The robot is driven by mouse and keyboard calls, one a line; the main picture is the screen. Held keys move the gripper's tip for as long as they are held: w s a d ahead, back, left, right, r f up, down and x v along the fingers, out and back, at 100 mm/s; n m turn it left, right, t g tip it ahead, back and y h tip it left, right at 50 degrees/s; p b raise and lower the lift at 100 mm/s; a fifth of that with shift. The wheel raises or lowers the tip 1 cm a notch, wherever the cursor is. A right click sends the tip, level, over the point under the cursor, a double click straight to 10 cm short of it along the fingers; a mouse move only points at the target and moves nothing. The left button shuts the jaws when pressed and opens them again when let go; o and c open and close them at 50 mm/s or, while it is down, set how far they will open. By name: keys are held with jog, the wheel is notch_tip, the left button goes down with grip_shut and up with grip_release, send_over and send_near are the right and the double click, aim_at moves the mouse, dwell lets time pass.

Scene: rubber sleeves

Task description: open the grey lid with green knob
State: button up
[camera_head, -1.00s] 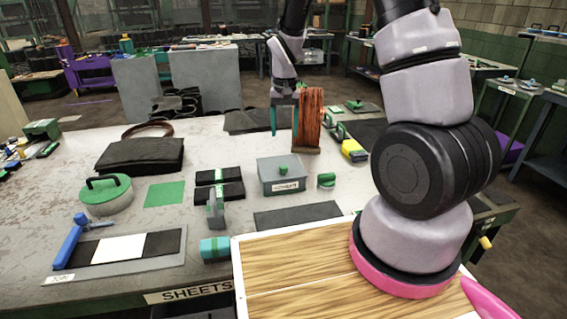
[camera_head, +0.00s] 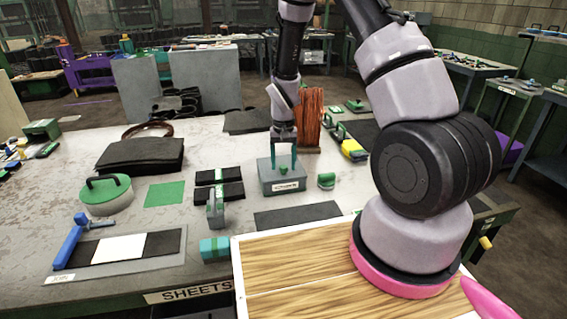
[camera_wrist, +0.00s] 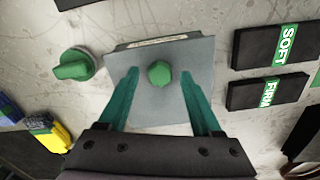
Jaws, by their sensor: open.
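The grey lid (camera_head: 270,167) with its green knob (camera_head: 283,170) sits closed on a grey box with a white label at its front, on the workbench. The lid (camera_wrist: 185,105) and knob (camera_wrist: 159,73) also show in the wrist view. My gripper (camera_head: 283,160) is just above the lid. Its two teal fingers are open, one on either side of the knob; the wrist view shows the gripper (camera_wrist: 160,85) empty, with the knob between and slightly beyond the fingertips. I cannot tell whether the fingertips touch the lid.
A green knobbed piece (camera_head: 326,180) stands right of the box. Black blocks (camera_head: 220,184) lie to its left, with a grey-green upright tool (camera_head: 215,208) in front. A copper-coloured coil (camera_head: 308,118) stands behind. A dark mat (camera_head: 297,214) lies in front.

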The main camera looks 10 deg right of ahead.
grip_shut()
dwell(1.4)
